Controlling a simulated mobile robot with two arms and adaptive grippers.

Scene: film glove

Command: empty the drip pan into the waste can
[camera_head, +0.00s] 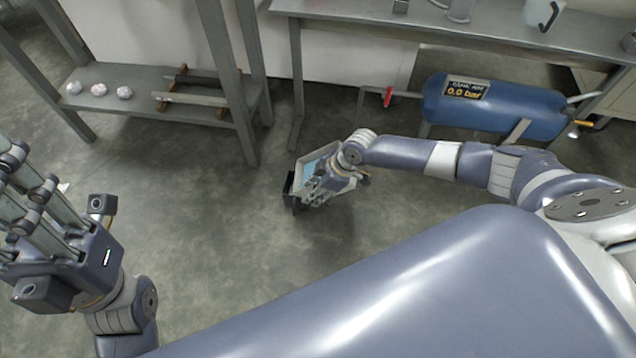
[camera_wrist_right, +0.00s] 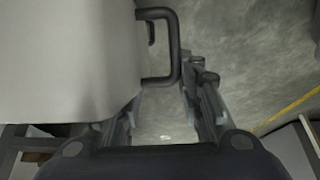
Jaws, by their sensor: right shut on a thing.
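The drip pan (camera_head: 314,163) is a light grey tray with pale blue in it, held low over the floor in the head view. My right gripper (camera_head: 328,184) is at its near side and covers part of it. In the right wrist view the pan's pale wall (camera_wrist_right: 65,60) fills the left, with a black handle (camera_wrist_right: 176,45) on it. My right gripper (camera_wrist_right: 165,108) is shut on the pan at this handle; the exact contact is hard to see. My left gripper (camera_head: 25,185) is at the left edge, away from the pan, its fingertips partly cut off. I cannot make out a waste can.
A low grey shelf (camera_head: 140,82) with several white balls and a wooden rack stands at upper left. A blue tank (camera_head: 495,107) reading 0.0 bar, with a red-handled valve (camera_head: 388,96), lies under a bench (camera_head: 480,30). The floor (camera_head: 210,225) around the pan is clear.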

